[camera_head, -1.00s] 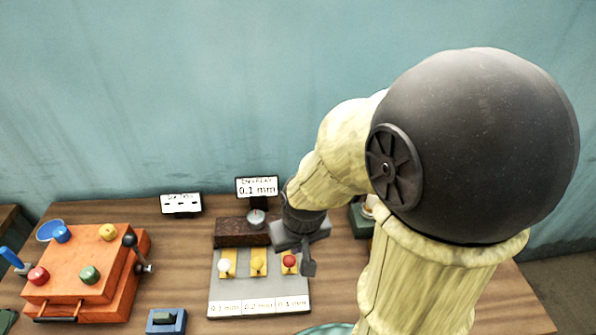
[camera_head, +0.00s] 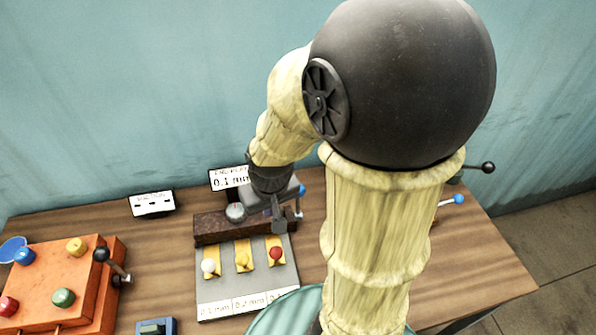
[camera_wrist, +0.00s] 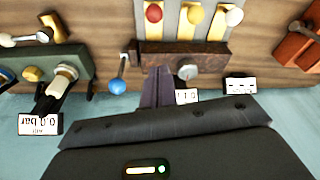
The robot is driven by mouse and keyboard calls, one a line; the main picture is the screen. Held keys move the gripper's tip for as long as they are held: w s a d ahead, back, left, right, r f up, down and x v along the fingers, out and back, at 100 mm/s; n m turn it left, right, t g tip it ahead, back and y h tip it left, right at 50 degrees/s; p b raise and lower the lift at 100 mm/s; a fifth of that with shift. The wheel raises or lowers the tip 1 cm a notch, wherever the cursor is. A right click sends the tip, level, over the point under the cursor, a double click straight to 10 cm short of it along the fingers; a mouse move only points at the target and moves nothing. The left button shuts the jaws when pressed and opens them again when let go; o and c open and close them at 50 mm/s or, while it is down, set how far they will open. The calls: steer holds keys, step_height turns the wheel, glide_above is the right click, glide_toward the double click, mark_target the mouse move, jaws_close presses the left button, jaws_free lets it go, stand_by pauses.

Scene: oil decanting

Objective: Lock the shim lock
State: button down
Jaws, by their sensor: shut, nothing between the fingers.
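A dark brown block (camera_head: 215,230) stands behind the grey shim board, with a round dial on it. It also shows in the wrist view (camera_wrist: 210,55). A lever with a blue knob (camera_wrist: 117,86), seemingly the shim lock, sits at the block's end; its knob also shows in the head view (camera_head: 302,190), partly behind my gripper. My gripper (camera_head: 279,226) is shut and empty at that end of the block. In the wrist view its fingers (camera_wrist: 158,78) are together beside the lever, apart from the blue knob. Whether they touch the block cannot be told.
The grey board (camera_head: 249,299) holds yellow shims with white (camera_head: 208,265), yellow (camera_head: 243,260) and red (camera_head: 274,253) knobs. A display (camera_head: 229,179) reads 0.1 mm. An orange box (camera_head: 55,280) stands left. A green device (camera_wrist: 45,70) stands beyond the lever.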

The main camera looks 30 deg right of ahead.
steer(key=w+d+r+m+g+p, duration=0.2)
steer(key=w+d+r+m+p, duration=0.2)
steer(key=w+d, duration=1.1)
steer(key=shift+d+m+g+y+p, duration=0.4)
steer(key=shift+m+p, duration=0.1)
steer(key=shift+p, duration=0.6)
steer(key=shift+f, duration=0.1)
steer(key=p, duration=0.5)
glide_toward(298, 200)
steer(key=w+d+f, duration=0.1)
steer(key=w+f, duration=0.2)
steer(key=shift+w+d+f, duration=0.15)
steer(key=shift+w+f, duration=0.05)
steer(key=shift+f, duration=0.15)
steer(key=shift+w, duration=0.15)
